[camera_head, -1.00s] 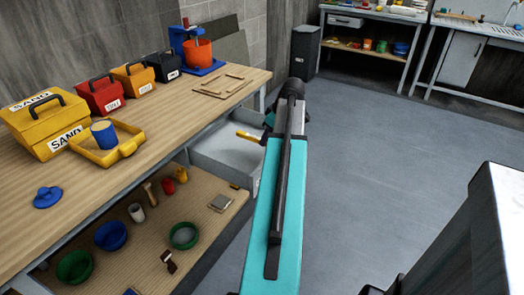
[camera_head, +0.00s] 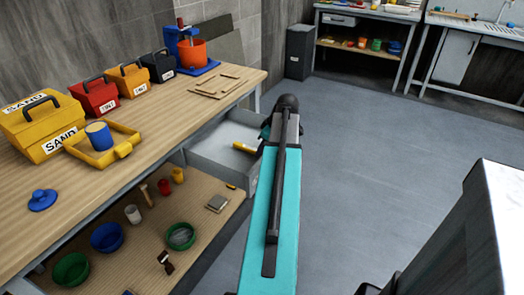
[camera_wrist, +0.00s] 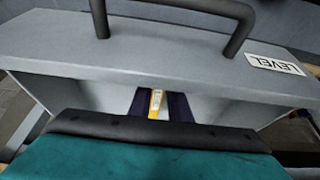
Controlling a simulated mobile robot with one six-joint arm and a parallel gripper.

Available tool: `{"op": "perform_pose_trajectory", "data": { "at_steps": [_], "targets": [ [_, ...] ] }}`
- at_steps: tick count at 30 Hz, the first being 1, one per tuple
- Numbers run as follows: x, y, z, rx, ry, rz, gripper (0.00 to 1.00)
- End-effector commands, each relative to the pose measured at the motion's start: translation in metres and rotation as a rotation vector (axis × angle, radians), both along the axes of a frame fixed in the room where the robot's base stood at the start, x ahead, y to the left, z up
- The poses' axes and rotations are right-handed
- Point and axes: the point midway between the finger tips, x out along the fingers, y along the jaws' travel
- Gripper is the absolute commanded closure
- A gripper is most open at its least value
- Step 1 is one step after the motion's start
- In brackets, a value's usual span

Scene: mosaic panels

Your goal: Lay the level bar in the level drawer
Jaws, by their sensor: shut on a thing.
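The level bar (camera_head: 244,147) is yellow and shows over the inside of the open grey drawer (camera_head: 214,158) in the head view. In the wrist view the bar (camera_wrist: 156,103) sits between the two dark fingers of my gripper (camera_wrist: 158,105), which is shut on it. The drawer's grey front (camera_wrist: 190,52) fills the upper wrist view, with a dark handle (camera_wrist: 175,8) and a LEVEL label (camera_wrist: 275,64). My arm hides the gripper in the head view. I cannot tell whether the bar touches the drawer floor.
The workbench (camera_head: 150,140) above the drawer carries a yellow SAND box (camera_head: 45,125), a yellow tray (camera_head: 105,152) and several toolboxes. A lower shelf (camera_head: 135,235) holds bowls and small tools. The grey floor (camera_head: 370,170) to the right is clear.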

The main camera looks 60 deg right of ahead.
Motion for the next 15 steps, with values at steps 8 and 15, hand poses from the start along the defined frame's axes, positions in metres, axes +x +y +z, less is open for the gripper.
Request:
{"op": "perform_pose_trajectory", "data": {
  "at_steps": [8, 15],
  "targets": [
    [0.0006, 0.0002, -0.0075, -0.002, -0.001, 0.001, 1.0],
    [0.0008, 0.0004, -0.0096, -0.001, -0.001, 0.002, 1.0]
  ]
}}
